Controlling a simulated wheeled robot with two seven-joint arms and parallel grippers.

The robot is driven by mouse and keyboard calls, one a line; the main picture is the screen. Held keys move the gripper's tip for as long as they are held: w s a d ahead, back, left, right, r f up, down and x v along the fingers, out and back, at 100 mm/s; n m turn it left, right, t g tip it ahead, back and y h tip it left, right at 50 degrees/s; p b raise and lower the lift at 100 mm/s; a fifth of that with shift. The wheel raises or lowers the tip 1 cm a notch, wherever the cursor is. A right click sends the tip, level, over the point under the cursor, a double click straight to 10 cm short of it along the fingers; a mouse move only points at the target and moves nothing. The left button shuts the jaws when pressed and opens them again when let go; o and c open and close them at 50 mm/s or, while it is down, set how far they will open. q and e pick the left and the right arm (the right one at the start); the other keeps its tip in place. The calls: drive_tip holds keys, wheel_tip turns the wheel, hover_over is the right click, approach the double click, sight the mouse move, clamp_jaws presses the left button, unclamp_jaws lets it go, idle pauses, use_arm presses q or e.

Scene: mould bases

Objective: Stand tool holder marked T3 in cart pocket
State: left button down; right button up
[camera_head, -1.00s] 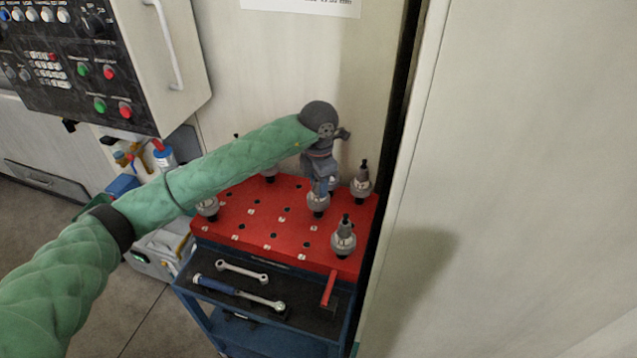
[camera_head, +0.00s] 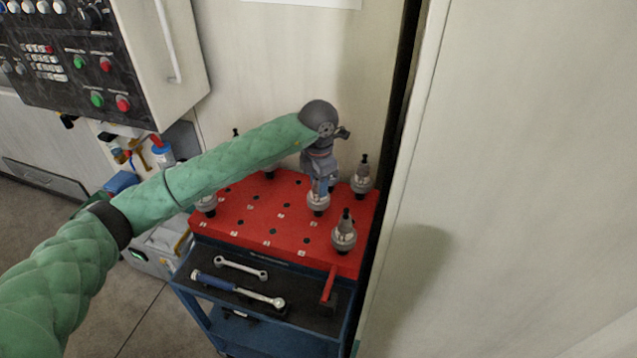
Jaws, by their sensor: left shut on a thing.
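The cart's red top (camera_head: 240,222) has rows of dark round pockets with small pale labels beside them. My left gripper (camera_head: 319,190) points down over it and is shut on a tool holder (camera_head: 318,204), a grey metal one. The holder's lower end is at the red top; I cannot tell whether it sits in a pocket. Other tool holders stand at the right front (camera_head: 344,234), right back (camera_head: 362,178) and left edge (camera_head: 206,204). One behind my arm is partly hidden. I cannot read any T3 marking. My right gripper is not in view.
The cart's lower dark tray (camera_head: 215,291) holds a wrench (camera_head: 241,268), a blue-handled tool (camera_head: 238,290) and a red-handled hammer (camera_head: 329,285). A pale panel (camera_head: 530,180) stands close on the right. A machine control panel (camera_head: 60,60) is at upper left.

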use_arm(q)
drive_tip(key=shift+b, duration=0.3)
drive_tip(key=c, duration=0.9)
unclamp_jaws()
drive_tip(key=shift+c, duration=0.2)
drive_tip(key=shift+o, duration=0.2)
drive_tip(key=shift+f, duration=0.15)
wheel_tip(320, 180, up, 7)
drive_tip(key=shift+f+b, duration=0.2)
drive_tip(key=shift+b, duration=0.85)
drive_tip(key=shift+r, duration=0.7)
